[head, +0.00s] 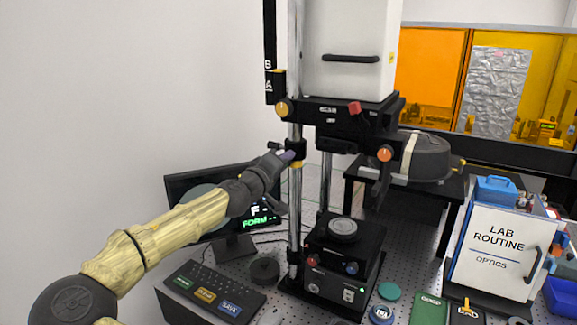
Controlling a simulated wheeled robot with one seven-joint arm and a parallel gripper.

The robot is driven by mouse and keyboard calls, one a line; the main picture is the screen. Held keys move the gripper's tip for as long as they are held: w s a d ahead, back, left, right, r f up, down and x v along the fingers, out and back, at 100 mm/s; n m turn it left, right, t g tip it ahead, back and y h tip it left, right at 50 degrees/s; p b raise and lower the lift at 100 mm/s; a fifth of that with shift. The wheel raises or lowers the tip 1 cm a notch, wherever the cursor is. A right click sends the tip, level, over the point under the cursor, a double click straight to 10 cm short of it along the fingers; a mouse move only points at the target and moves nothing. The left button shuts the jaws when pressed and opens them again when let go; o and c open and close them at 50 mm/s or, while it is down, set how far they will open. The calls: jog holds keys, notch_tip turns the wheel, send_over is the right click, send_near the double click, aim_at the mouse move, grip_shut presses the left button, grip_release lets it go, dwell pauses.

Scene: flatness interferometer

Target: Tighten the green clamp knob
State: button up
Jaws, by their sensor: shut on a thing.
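The tall instrument has a metal post (295,210) with a black clamp collar (296,147) around it. My gripper (286,157) reaches this collar from the left and is shut on a small purple-blue knob-like part (289,154) at the collar's side. The jaws hide most of that part. A small dark lever or knob (275,146) sticks out just above my gripper. I cannot make out a green clamp knob.
The black base (338,285) carries a round stage (342,228) and small red and blue knobs. A monitor (190,188) stands behind my arm, with a keypad (215,288) in front. A white "LAB ROUTINE" box (497,248) stands right. Green and black blocks lie near the front.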

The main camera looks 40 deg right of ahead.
jog(key=shift+w+a+n+b, duration=0.15)
jog(key=shift+n+b, duration=0.05)
jog(key=shift+n, duration=0.65)
jog(key=shift+w+a+n+b, duration=0.1)
jog(key=shift+w+n+b, duration=0.05)
jog(key=shift+n, duration=0.7)
jog(key=shift+r, duration=0.1)
jog(key=o, duration=0.7)
jog(key=shift+o, duration=1.3)
jog(key=shift+a, duration=0.45)
jog(key=b+v, duration=0.4)
jog(key=v, duration=1.3)
jog(key=shift+s+d+b, duration=0.15)
jog(key=shift+s+b, duration=0.15)
jog(key=shift+s, duration=0.05)
